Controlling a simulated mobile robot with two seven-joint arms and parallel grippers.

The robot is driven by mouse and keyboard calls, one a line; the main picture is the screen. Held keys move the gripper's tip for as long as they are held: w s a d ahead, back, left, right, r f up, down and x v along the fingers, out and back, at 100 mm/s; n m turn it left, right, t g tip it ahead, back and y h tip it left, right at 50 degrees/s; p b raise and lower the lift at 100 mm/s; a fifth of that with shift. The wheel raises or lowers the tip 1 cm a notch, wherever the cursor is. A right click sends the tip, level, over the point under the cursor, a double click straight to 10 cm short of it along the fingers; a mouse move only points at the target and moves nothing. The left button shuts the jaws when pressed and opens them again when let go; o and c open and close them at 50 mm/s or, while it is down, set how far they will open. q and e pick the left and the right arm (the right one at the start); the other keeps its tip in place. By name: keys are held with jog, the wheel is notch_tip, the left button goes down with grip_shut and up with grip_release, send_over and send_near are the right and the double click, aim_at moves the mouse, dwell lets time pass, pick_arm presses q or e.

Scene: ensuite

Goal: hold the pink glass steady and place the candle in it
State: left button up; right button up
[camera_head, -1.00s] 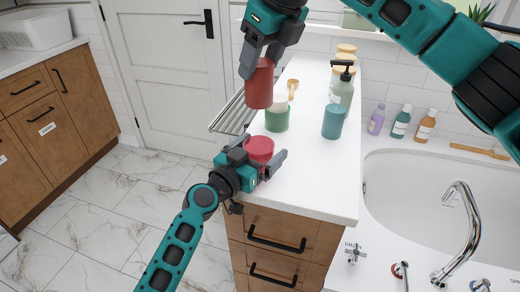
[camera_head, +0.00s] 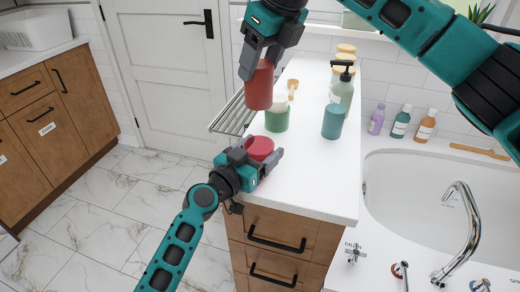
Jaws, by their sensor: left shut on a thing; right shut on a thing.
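The pink glass (camera_head: 261,147) stands at the near left edge of the white counter. My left gripper (camera_head: 262,158) is shut on it from the front left. A dark red candle (camera_head: 259,88) hangs upright from my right gripper (camera_head: 262,65), which is shut on its upper part. The candle is above and a little behind the pink glass in the picture, apart from it. The inside of the glass is mostly not visible.
A green glass (camera_head: 277,119) with a pale candle stands just behind the pink glass. A teal cup (camera_head: 333,121) and a soap bottle (camera_head: 343,90) stand to the right. A wire rack (camera_head: 233,117) sticks out left. The counter's (camera_head: 312,180) front is clear.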

notch_tip(320, 180, down, 11)
dwell(1.3)
jog(key=shift+f, duration=0.1)
jog(key=o, duration=1.3)
jog(key=shift+c, duration=0.2)
jog(key=v, duration=1.2)
pick_arm(q)
jog(key=o, duration=1.1)
jog(key=shift+c, duration=0.2)
jog(key=shift+s, duration=0.1)
